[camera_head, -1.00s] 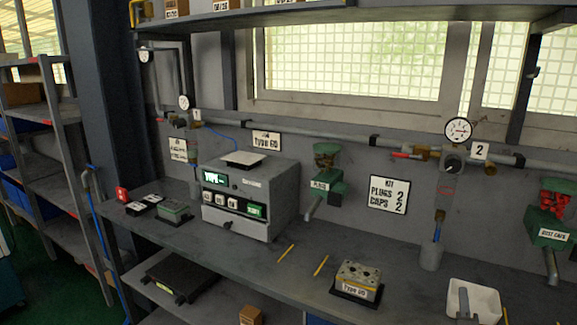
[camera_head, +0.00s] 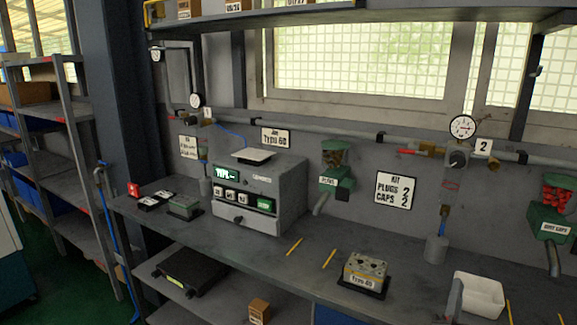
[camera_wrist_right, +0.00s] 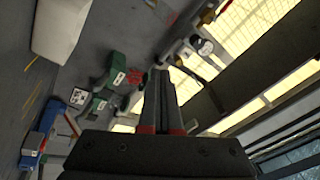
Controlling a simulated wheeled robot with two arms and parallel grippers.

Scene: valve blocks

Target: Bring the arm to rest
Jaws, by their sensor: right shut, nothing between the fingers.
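My right gripper (camera_wrist_right: 162,100) is shut and empty in the right wrist view, its fingers together and pointing away from the camera. In the head view only a grey tip of my right gripper (camera_head: 455,300) shows at the bottom edge, in front of the white tray's left side. I cannot tell how far above the bench it is. My left gripper is not in view. The valve block labelled Type 60 (camera_head: 365,272) sits on a dark pad on the bench, left of the white tray (camera_head: 482,292).
The grey bench (camera_head: 300,270) carries a test box (camera_head: 245,200) and two yellow marks. A green plugs dispenser (camera_head: 337,180) and a green dispenser with red caps (camera_head: 552,215) hang at the wall. A pipe with gauges runs along the wall. A shelf (camera_head: 370,15) overhangs the bench.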

